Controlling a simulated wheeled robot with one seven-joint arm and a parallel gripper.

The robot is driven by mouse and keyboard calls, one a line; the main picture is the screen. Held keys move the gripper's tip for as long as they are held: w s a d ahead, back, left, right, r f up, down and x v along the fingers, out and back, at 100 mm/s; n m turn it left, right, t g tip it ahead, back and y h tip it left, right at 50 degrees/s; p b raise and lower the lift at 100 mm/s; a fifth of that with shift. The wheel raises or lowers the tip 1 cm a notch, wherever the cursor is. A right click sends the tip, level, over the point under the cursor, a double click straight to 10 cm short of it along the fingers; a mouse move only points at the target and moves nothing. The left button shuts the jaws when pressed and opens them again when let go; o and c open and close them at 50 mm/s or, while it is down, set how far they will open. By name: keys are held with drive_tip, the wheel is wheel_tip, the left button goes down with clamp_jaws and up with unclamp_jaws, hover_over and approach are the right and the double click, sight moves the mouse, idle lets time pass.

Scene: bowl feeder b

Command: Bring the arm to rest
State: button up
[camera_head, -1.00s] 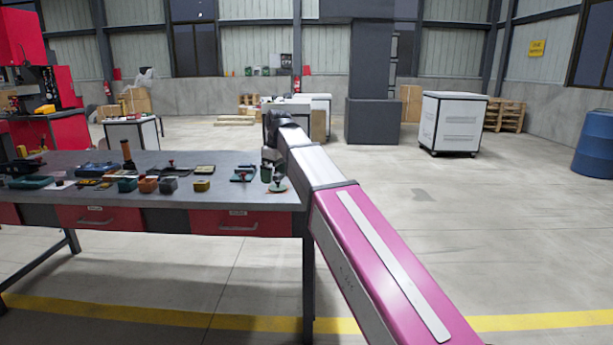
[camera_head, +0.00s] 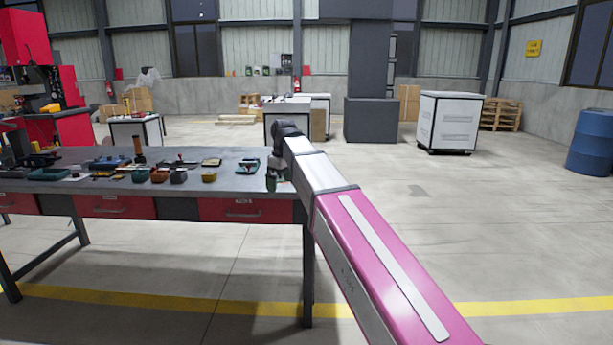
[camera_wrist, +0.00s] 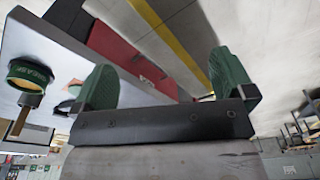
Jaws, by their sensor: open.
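My gripper (camera_wrist: 165,80) shows in the wrist view with its two green fingers wide apart and nothing between them. In the head view my gripper (camera_head: 275,180) hangs at the right end of the grey workbench (camera_head: 250,188), small and partly hidden by the arm's end. The bench's red drawer front also shows behind the fingers in the wrist view (camera_wrist: 125,58). My arm stretches from the lower right of the head view out to the bench's right end.
Several small bins and parts, among them a yellow bin (camera_head: 209,177), stand on the bench. A white cabinet (camera_head: 448,122) and a blue barrel (camera_head: 590,143) stand far off at the right. The floor right of the bench is clear.

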drive_tip(key=s+d+f+m, duration=0.4)
drive_tip(key=d+f, duration=0.5)
drive_tip(key=f, duration=0.3)
drive_tip(key=s+d+f+m, duration=0.4)
drive_tip(key=s+d+f, duration=0.3)
drive_tip(key=f, duration=0.5)
drive_tip(key=s+d+f+m+h, duration=0.1)
drive_tip(key=s+d+f+m, duration=0.3)
drive_tip(key=d+f, duration=0.8)
drive_tip(key=shift+s+f+g, duration=0.3)
drive_tip(key=shift+s+f, duration=0.05)
drive_tip(key=shift+s, duration=0.9)
